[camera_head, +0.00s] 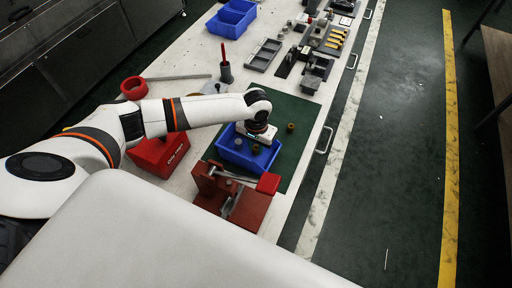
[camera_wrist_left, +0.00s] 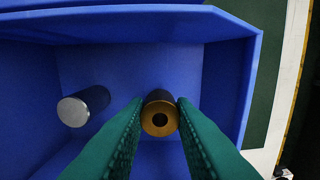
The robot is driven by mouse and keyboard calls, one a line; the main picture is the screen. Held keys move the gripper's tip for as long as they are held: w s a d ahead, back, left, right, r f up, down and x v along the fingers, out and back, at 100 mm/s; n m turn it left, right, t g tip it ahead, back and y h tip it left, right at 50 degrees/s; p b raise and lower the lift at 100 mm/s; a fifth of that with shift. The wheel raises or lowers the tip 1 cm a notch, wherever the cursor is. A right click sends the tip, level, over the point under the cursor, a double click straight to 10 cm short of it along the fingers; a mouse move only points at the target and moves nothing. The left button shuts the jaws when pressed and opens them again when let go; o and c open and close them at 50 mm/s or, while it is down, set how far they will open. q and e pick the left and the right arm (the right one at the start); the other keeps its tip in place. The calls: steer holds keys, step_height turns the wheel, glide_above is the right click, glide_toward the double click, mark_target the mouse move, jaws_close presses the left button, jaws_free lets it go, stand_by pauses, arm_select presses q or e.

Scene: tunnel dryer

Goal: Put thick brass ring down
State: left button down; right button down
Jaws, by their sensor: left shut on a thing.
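I cannot tell whether the ring touches the bin floor. My right gripper is not in view.
A silver cylinder (camera_wrist_left: 84,106) stands in the bin, left of the ring. Another brass-coloured piece (camera_head: 291,127) is on the green mat (camera_head: 298,108). A red vise-like fixture (camera_head: 247,205) is close in front of the bin, and a red box (camera_head: 160,155) is to its left.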

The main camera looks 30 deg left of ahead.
mark_target(256, 148)
arm_select(q)
steer(key=shift+f, duration=0.9)
steer(key=shift+f, duration=0.1)
steer(key=c, duration=1.2)
jaws_free()
step_height(256, 148, up, 12)
steer(key=b, duration=0.1)
